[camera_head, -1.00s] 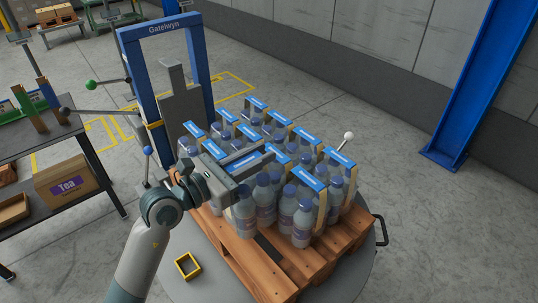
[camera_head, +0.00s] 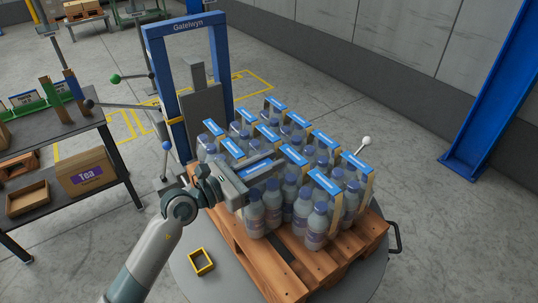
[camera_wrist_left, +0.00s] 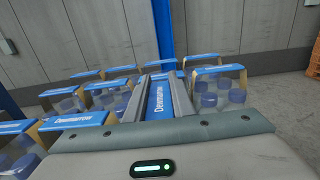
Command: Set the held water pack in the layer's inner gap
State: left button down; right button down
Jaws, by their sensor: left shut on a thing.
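My left gripper (camera_head: 262,168) is shut on the carry strip of a water pack. In the left wrist view the held pack's blue-labelled strip (camera_wrist_left: 160,97) lies between the two fingers. In the head view the held pack's clear bottles (camera_head: 262,208) hang under the gripper, upright, at the near side of the layer. More packs with blue strips stand around it, such as the near right pack (camera_head: 325,182). The wooden pallet (camera_head: 279,262) carries the layer. The gripper and neighbouring packs hide the gap's floor, so I cannot tell whether the held pack touches down.
A dark table (camera_head: 110,165) with a Tea box stands left.

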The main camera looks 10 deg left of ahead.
pick_arm(q)
jog(key=shift+f, duration=0.55)
jog(key=c, duration=1.5)
grip_release()
jog(key=shift+f, duration=0.2)
jog(key=b+v, duration=0.5)
jog(key=v, duration=0.7)
